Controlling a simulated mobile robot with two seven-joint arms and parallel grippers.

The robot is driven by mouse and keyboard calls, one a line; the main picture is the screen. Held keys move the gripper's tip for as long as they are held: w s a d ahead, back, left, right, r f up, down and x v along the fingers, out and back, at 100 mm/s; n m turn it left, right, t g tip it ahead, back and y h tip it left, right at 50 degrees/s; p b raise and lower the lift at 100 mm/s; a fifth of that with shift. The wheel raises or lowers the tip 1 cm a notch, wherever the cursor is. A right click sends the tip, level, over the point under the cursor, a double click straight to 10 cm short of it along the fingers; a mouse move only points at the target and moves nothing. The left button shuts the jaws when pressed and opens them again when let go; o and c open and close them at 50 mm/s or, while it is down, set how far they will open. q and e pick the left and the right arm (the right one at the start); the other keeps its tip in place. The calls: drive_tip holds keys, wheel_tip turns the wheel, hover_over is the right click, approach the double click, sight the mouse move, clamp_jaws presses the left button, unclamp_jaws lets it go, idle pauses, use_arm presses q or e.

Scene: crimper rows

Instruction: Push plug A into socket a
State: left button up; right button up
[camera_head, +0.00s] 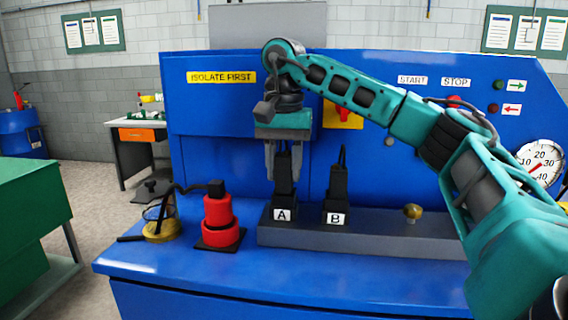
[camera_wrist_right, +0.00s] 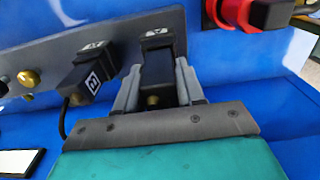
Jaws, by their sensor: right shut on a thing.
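Plug A (camera_head: 283,177) is a black upright plug above the white label A (camera_head: 282,214) at the left end of a grey socket rail (camera_head: 400,236). My right gripper (camera_head: 283,172) points down and is shut on plug A; the wrist view also shows the plug (camera_wrist_right: 156,68) between both fingers. The plug's lower end meets a black block at the rail. Socket a's opening is hidden by the plug, so I cannot tell how deep it sits. Plug B (camera_head: 337,185), black with a cable, stands just right, above label B. My left gripper is not in view.
A red cylindrical device (camera_head: 218,220) with a black base stands left of the rail. A brass-based jar (camera_head: 160,229) stands farther left. A brass knob (camera_head: 412,211) sits on the rail's right part. The blue bench front (camera_head: 200,272) is clear.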

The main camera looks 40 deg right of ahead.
sight(284, 154)
drive_tip(key=shift+f+b, duration=0.4)
drive_tip(key=shift+f, duration=0.7)
drive_tip(key=o, duration=1.3)
drive_tip(key=shift+c, duration=0.2)
drive_tip(key=shift+r, duration=0.55)
wheel_tip(284, 154, up, 7)
drive_tip(key=shift+f+p, duration=0.15)
drive_tip(key=shift+p, duration=1.05)
wheel_tip(284, 154, up, 4)
drive_tip(key=shift+f, duration=0.15)
drive_tip(key=shift+r, duration=0.7)
drive_tip(key=shift+s, duration=0.1)
